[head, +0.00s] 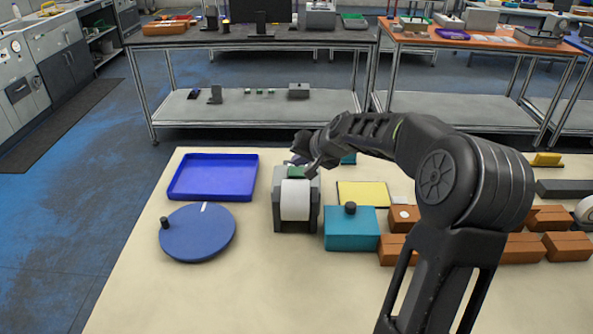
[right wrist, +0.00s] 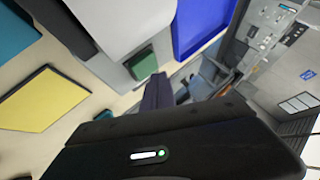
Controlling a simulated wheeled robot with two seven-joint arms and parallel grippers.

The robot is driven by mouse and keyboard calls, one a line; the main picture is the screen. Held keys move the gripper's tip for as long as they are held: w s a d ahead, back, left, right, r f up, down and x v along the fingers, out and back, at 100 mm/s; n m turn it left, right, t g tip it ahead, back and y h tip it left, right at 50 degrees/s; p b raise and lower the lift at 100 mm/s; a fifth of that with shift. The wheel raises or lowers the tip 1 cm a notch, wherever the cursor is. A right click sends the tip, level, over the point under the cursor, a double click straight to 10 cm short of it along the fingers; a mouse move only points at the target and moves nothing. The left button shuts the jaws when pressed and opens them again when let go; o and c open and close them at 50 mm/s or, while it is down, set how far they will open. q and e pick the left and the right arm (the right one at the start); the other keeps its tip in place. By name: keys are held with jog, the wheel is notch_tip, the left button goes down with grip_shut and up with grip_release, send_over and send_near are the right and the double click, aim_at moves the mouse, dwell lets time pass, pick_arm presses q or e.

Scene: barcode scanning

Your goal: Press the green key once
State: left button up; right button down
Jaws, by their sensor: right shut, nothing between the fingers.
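The green key (head: 296,172) is on top of a grey label printer (head: 278,205) with a white paper roll (head: 295,200) in its front. In the right wrist view the green key (right wrist: 142,64) shows as a dark green block on the printer's grey body (right wrist: 130,35). My right gripper (head: 298,162) is shut and empty, with its fingertips close to the key at the printer's top. In the right wrist view the closed fingers (right wrist: 156,93) appear just beside the key. I cannot tell whether they touch it. My left gripper is out of view.
A blue tray (head: 213,177) and a round blue turntable (head: 198,233) lie left of the printer. A teal box (head: 351,229) with a black knob, a yellow pad (head: 362,194) and several brown boxes (head: 520,248) lie to its right. The table's front left is clear.

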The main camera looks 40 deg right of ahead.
aim_at(298, 173)
jog(key=shift+r+p, duration=1.7)
jog(key=shift+r, duration=0.8)
